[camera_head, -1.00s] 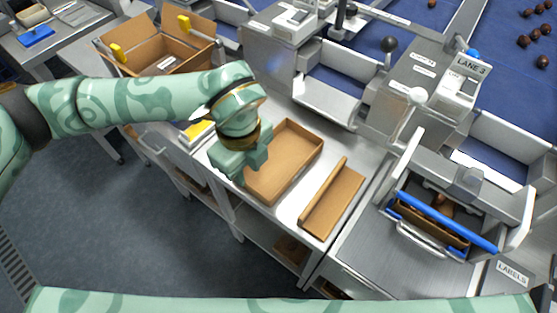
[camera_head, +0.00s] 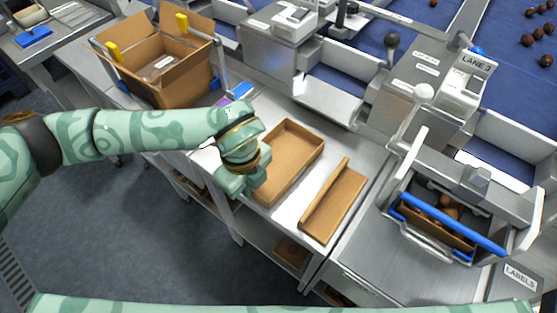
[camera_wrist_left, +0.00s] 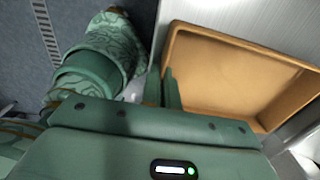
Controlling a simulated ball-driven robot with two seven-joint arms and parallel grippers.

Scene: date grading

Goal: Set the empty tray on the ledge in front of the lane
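The empty tray (camera_head: 303,170) is a shallow tan open box lying on the light metal worktop in the middle of the head view. It also fills the right of the left wrist view (camera_wrist_left: 235,70). My left gripper (camera_head: 258,180) is at the tray's left wall. In the left wrist view its two fingers (camera_wrist_left: 163,90) stand close together, one on each side of that wall, and look shut on it. The lane marked LANE 3 (camera_head: 475,65) is at the right; a tray with brown dates (camera_head: 432,229) sits in front of it behind a blue bar. My right gripper is not visible.
A tan piece with a raised edge (camera_head: 345,205) lies just right of the empty tray. An open cardboard box (camera_head: 180,85) stands at the back left. Grey machine housings (camera_head: 280,35) line the back. A lever with a dark knob (camera_head: 391,41) rises behind the worktop.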

